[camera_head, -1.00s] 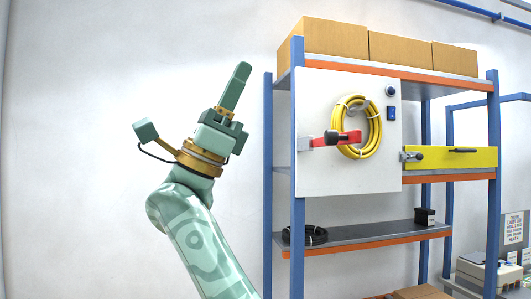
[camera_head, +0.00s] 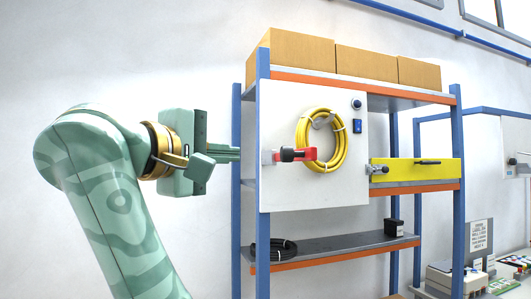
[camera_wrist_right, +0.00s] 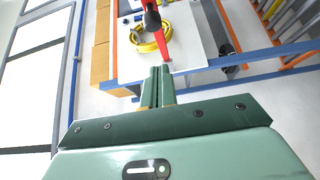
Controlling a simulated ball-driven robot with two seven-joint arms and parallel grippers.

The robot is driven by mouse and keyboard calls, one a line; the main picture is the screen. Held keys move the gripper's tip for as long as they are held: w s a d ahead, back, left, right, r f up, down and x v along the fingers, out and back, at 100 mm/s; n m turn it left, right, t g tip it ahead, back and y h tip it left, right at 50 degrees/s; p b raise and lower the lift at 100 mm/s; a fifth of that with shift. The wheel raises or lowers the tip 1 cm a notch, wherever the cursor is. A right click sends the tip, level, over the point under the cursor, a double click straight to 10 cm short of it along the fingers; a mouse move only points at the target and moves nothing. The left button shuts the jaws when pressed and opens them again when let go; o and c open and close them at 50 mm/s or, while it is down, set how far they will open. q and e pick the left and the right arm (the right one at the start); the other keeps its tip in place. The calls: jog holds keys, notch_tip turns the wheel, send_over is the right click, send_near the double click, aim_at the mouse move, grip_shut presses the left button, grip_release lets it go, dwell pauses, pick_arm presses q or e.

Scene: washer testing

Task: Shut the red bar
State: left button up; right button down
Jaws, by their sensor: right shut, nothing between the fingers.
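The red bar (camera_head: 310,154) is mounted on the white panel (camera_head: 280,195) and has a black knob (camera_head: 289,155). Its base is at the panel's left edge. My right gripper (camera_head: 238,154) is shut and empty, with its fingers pointing right at the bar's height, left of the bar in the head view. In the right wrist view the red bar (camera_wrist_right: 164,50) and black knob lie just beyond the fingertips (camera_wrist_right: 160,70); I cannot tell whether they touch. My left gripper is not in view.
A coiled yellow hose (camera_head: 334,162) hangs on the panel beside the bar. A yellow bar (camera_head: 440,171) with a grey latch is to the right. The blue shelf post (camera_head: 236,225) stands near my fingers. Cardboard boxes (camera_head: 300,50) sit on top.

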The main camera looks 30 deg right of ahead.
aim_at(281, 156)
jog(key=d+p, duration=0.1)
jog(key=d, duration=0.6)
jog(key=shift+d, duration=0.4)
jog(key=shift+s, duration=0.1)
